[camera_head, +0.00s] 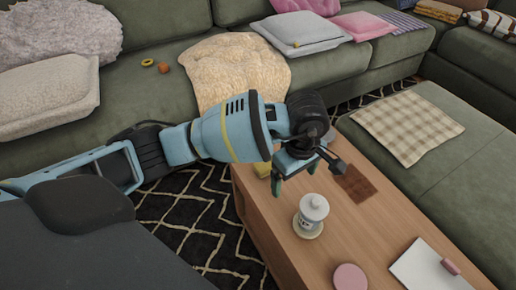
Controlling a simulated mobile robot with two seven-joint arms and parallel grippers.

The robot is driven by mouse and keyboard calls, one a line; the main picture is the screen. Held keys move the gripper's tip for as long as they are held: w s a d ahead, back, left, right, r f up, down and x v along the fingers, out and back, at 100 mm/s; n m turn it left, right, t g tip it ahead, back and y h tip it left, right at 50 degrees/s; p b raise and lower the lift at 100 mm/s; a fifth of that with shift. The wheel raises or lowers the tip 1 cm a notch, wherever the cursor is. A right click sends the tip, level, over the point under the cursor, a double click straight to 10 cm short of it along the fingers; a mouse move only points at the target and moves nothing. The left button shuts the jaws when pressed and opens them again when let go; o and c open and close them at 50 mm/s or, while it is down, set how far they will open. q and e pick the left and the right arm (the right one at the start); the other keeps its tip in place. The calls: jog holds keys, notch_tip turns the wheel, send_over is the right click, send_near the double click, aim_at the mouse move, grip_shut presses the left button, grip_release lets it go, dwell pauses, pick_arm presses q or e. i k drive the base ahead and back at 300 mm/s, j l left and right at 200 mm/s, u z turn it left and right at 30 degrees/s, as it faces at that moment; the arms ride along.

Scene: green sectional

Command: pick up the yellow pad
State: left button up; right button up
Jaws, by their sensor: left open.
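A small yellow item (262,170), which looks like the yellow pad, lies at the far left edge of the wooden coffee table (262,215). Most of it is hidden behind my left arm and gripper. My left gripper (295,178) points down over the far left part of the table, just to the right of the yellow item. Its jaws are open, and I see nothing held between them. I cannot tell its exact height above the table. My right gripper is out of view.
A white lidded jar (312,215) stands on the table, nearer me than the gripper. A brown square (355,184) lies to the gripper's right. A pink round item (350,277) and a white board (425,268) lie nearer. Green sofas (345,62) surround the table.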

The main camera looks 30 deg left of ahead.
aim_at(262, 169)
jog(key=u, duration=0.8)
